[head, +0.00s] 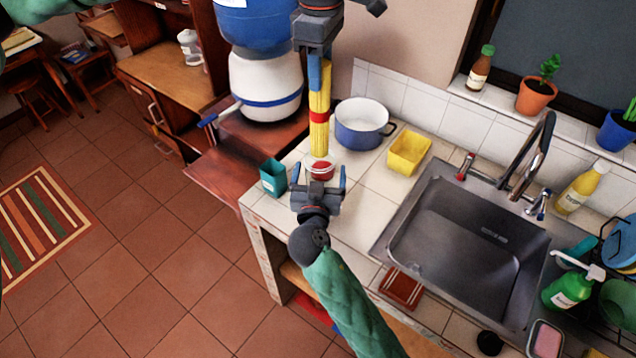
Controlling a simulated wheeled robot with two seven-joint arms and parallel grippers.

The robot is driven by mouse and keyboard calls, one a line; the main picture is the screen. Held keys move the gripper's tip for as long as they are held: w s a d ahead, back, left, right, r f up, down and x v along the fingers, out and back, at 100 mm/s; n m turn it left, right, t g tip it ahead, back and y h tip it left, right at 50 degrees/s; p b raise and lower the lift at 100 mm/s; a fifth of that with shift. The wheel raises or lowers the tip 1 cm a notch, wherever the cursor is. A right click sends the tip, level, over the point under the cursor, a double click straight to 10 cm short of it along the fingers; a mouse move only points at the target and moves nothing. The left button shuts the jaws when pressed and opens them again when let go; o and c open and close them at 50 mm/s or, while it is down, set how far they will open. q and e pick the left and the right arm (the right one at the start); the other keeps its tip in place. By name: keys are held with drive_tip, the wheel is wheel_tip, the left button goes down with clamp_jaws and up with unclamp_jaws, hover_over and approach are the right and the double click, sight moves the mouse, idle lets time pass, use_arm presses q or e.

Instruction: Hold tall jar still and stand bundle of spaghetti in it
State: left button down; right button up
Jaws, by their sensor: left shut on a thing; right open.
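My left gripper (320,74) is high at the top centre, shut on the bundle of spaghetti (320,136). The bundle is yellow with a red band and hangs nearly upright. Its lower end shows just above a small round red and white thing (320,167), which seems to be the jar. I cannot tell whether the bundle's end is above it, behind it or inside it. My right gripper (320,176) is open, with one finger at each side of the red and white thing. The gripper hides its lower part, and contact is not clear.
A teal cup (273,177) stands left of my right gripper at the counter edge. A blue and white pot (362,126) and a yellow tub (408,152) stand to the right. The sink (462,235) is farther right. A large white and blue container (264,88) stands at the back left.

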sight(320, 126)
drive_tip(key=shift+w+d, duration=0.1)
drive_tip(key=shift+w, duration=0.85)
drive_tip(key=c, duration=1.2)
use_arm(q)
drive_tip(key=shift+f, duration=0.3)
drive_tip(key=shift+s+f, duration=0.1)
drive_tip(key=shift+f, duration=6)
drive_tip(key=shift+f, duration=0.1)
drive_tip(key=c, duration=0.9)
unclamp_jaws()
